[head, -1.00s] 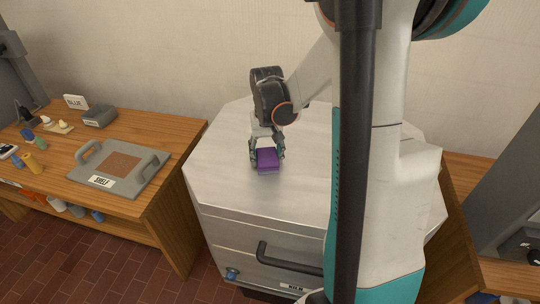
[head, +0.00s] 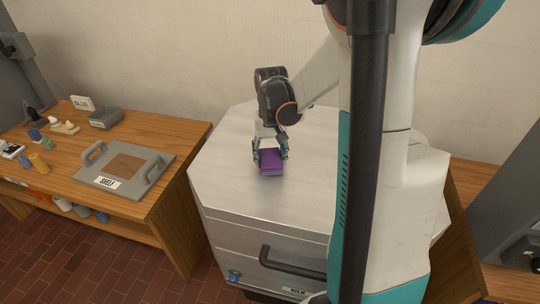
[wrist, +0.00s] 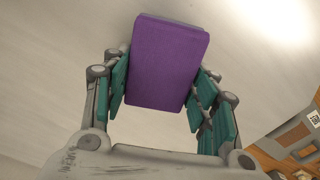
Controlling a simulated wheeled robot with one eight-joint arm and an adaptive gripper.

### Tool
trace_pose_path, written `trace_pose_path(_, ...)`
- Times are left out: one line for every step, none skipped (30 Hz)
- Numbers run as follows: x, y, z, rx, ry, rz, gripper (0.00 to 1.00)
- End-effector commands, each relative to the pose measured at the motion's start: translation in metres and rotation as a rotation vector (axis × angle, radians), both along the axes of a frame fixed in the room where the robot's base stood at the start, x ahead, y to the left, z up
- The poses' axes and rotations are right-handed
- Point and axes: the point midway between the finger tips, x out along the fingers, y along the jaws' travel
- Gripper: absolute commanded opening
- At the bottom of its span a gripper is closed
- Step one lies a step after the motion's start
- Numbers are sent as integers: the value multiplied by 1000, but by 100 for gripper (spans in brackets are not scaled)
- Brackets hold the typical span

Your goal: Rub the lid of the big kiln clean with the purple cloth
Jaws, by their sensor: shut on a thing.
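The purple cloth (head: 271,161) is a folded block on the lid of the big kiln (head: 230,150). My gripper (head: 270,155) is shut on the cloth, with one teal-padded finger on each side of it. In the wrist view the cloth (wrist: 167,60) sits between the fingers of my gripper (wrist: 160,95), over the pale lid. The lid is a light grey metal top with cut corners. The cloth's underside is hidden, and part of the lid is hidden behind my arm. I see no clear marks on the visible lid.
A wooden bench (head: 185,150) stands to the left, with a grey tray labelled SHELF (head: 150,180), a grey box (head: 105,118) and several small coloured pieces. A black handle (head: 290,262) sticks out of the kiln's front. A wall rises behind.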

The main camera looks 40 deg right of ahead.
Motion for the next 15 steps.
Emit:
trace_pose_path(0,0,0,0,0,0,19)
trace_pose_path(-1,-1,0,0,0,0,19)
trace_pose_path(-1,-1,0,0,0,-1,19)
trace_pose_path(-2,-2,0,0,0,-1,19)
trace_pose_path(-3,-2,0,0,0,-1,19)
trace_pose_path(-4,-3,0,0,0,-1,19)
trace_pose_path(-5,-4,0,0,0,-1,19)
trace_pose_path(-7,-5,0,0,0,-1,19)
trace_pose_path(-8,-7,0,0,0,-1,19)
trace_pose_path(-10,-8,0,0,0,-1,19)
trace_pose_path(-11,-8,0,0,0,-1,19)
trace_pose_path(-13,-10,-1,0,0,-1,19)
trace_pose_path(-14,-11,-1,0,0,-1,19)
trace_pose_path(-15,-12,-1,0,0,-1,19)
trace_pose_path(-17,-13,-1,0,0,-2,19)
